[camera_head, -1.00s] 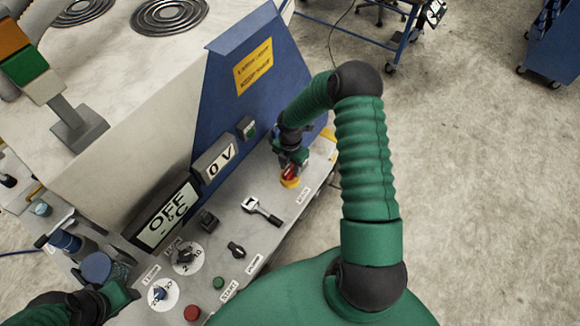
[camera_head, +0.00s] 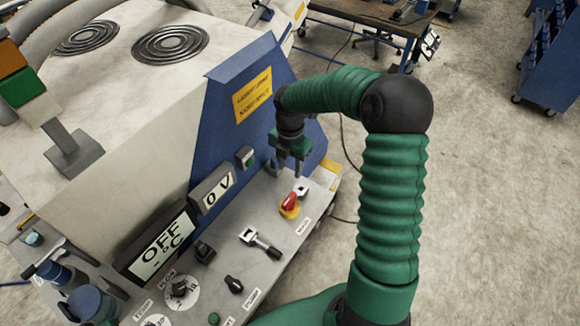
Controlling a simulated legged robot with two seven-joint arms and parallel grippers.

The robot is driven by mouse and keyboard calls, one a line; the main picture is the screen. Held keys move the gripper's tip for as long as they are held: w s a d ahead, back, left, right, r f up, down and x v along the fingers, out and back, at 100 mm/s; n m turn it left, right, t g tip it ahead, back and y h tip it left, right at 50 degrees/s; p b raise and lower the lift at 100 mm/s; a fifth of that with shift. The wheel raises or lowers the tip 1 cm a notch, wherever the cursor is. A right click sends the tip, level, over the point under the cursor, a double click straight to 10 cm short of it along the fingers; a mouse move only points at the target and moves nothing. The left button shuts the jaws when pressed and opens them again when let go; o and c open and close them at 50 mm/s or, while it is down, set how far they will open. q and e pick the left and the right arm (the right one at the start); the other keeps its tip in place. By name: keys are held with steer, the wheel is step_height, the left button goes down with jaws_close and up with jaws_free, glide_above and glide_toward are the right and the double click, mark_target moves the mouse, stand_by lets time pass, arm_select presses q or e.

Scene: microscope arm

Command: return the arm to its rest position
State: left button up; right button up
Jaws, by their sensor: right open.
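My right arm, in green sleeves, comes up from the bottom right and bends over the control panel (camera_head: 222,278). Its gripper (camera_head: 287,172) hangs open and empty, fingers pointing down, at the far end of the panel. Just below and in front of it is a red and yellow rotary switch (camera_head: 289,206); the fingers look clear of it. The switch's red handle is in plain view. My left gripper is not in view.
A blue housing (camera_head: 232,125) with a yellow label stands close beside the right gripper. A T-shaped metal handle (camera_head: 260,242), knobs and displays reading "OFF" (camera_head: 162,247) and "0 V" (camera_head: 217,194) are on the panel. Open floor (camera_head: 480,180) lies at right.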

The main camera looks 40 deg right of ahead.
stand_by(0.3)
steer(key=s+a+f+m+t+b, duration=0.1)
steer(key=s+a+f+m+b, duration=0.4)
steer(key=a+m, duration=0.4)
steer(key=s+a+f+m+t+b, duration=0.1)
steer(key=s+a+f+m+b, duration=0.4)
steer(key=a+m, duration=0.4)
steer(key=shift+s+a+m+t+b, duration=0.35)
steer(key=shift+s+m+b, duration=0.35)
steer(key=shift+m, duration=0.9)
steer(key=shift+s+d+f, duration=0.1)
steer(key=shift+f, duration=0.05)
